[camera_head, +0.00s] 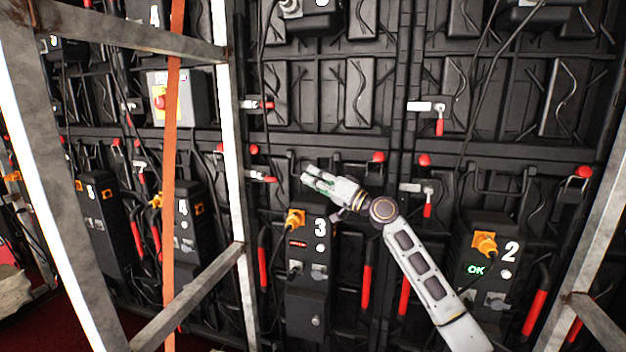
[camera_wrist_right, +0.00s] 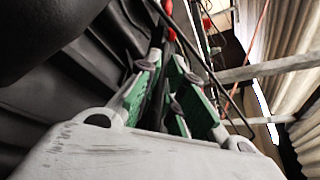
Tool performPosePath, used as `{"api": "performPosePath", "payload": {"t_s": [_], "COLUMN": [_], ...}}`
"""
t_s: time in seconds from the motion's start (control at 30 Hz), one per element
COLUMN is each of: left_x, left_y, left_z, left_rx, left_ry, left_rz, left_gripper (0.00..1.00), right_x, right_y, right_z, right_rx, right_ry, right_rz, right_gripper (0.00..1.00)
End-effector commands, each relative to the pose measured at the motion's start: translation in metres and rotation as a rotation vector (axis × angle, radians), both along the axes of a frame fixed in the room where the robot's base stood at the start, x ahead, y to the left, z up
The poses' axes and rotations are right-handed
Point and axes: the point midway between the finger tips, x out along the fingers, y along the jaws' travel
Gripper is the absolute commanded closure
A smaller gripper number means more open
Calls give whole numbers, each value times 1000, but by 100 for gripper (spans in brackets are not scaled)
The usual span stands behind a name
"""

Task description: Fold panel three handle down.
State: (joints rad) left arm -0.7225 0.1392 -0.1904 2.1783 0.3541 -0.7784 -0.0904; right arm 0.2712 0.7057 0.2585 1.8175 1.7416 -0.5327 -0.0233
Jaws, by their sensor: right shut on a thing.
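Panel three (camera_head: 306,262) is a black box marked with a white 3, with an orange plug and a small red-lit display, on the video wall. In the right wrist view, the green-padded fingers of my right gripper (camera_wrist_right: 172,85) are shut around a thin dark handle with a red part (camera_wrist_right: 170,34). In the head view the gripper hides most of this handle. My left gripper is not in view.
Panel two (camera_head: 488,260), with a green OK display, stands to the right. Grey metal frame bars (camera_head: 232,150) and an orange strap (camera_head: 171,150) stand in front at the left. Red-handled latches (camera_head: 428,196) and black cables are around the wall seams.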

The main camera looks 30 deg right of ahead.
Motion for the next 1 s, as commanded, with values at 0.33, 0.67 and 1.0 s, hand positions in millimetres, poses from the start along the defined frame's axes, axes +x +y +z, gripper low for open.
{"api": "performPosePath", "payload": {"t_s": [0.33, 0.67, 1.0], "left_x": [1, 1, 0], "left_y": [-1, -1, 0], "left_z": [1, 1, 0], "left_rx": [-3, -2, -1], "left_ry": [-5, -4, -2], "left_rz": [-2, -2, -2], "left_gripper": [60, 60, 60], "right_x": [1, 1, 1], "right_y": [-1, -1, -2], "right_z": [-1, -1, -1], "right_rx": [-25, -26, -25], "right_ry": [-21, -20, -20], "right_rz": [1, 2, 0], "right_gripper": [100, 100, 69]}}
